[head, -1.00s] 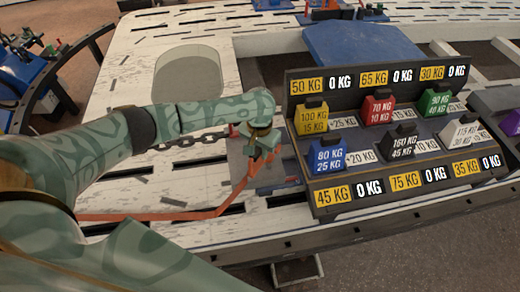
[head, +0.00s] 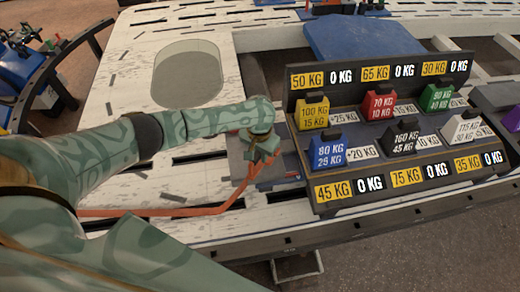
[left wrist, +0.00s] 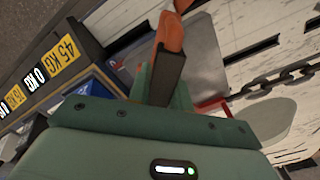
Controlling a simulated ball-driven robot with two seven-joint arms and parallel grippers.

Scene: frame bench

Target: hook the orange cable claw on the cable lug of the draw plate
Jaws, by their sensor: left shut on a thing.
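My left gripper (head: 263,156) is shut on the orange cable claw (left wrist: 171,32), which sticks out past the fingers in the left wrist view. In the head view, the claw is mostly hidden by the gripper. Its orange cable (head: 190,212) runs from the lower left along the bench and up to the gripper. A flat grey plate (left wrist: 205,55), perhaps the draw plate, lies beyond the claw; in the head view it shows beside the gripper (head: 237,168). I cannot make out the cable lug or whether the claw touches it. My right gripper is not in view.
A dark rack (head: 345,192) with coloured weights and kilogram labels stands close right of my gripper. A chain (left wrist: 285,78) lies across the slotted white bench (head: 130,75). A blue pad (head: 365,38) lies behind the rack.

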